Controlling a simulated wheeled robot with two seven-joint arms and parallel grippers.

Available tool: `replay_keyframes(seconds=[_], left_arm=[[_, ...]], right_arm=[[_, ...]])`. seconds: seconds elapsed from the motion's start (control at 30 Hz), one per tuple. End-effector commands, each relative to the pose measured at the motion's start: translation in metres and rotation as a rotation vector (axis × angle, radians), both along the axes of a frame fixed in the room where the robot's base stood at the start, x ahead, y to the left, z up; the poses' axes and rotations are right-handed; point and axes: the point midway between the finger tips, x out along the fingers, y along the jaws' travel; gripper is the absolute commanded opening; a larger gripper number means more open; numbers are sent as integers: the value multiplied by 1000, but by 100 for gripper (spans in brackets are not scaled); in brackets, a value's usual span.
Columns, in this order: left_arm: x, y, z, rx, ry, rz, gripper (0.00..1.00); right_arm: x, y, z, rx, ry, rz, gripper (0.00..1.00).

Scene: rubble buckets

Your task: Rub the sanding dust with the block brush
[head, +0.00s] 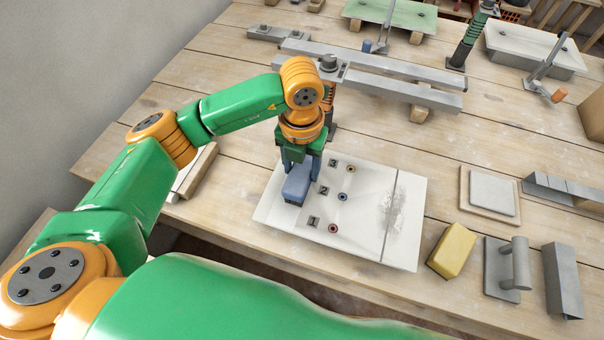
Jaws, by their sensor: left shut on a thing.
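My left gripper (300,165) points down and is shut on a blue block (297,186), which I take to be the block brush. The block is over the left part of a white board (342,249), beside the marks 1, 2 and 3. I cannot tell whether it touches the board. The grey sanding dust (391,212) is a smudged patch on the right part of the board, past a dark line. The block is apart from the dust. My right gripper is not in view.
Right of the board are a yellow sponge-like block (452,250), a grey float with a handle (508,268), a grey channel (562,281) and a pale square on a wooden plate (491,193). Grey metal bars (390,82) lie behind the board. Bare wooden table (420,150) shows between them.

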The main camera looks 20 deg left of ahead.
Motion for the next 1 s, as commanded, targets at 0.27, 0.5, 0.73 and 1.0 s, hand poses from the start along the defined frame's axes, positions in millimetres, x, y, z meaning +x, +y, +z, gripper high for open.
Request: replay_keyframes(seconds=[0.27, 0.5, 0.73, 1.0], left_arm=[[1, 32, -4, 4, 2, 0, 0], [0, 33, -4, 5, 4, 0, 0], [1, 32, 14, 3, 3, 0, 0], [1, 24, 14, 1, 3, -2, 0]], right_arm=[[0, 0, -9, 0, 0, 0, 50], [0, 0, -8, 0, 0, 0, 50], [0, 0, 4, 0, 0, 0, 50], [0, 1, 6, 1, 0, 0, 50]])
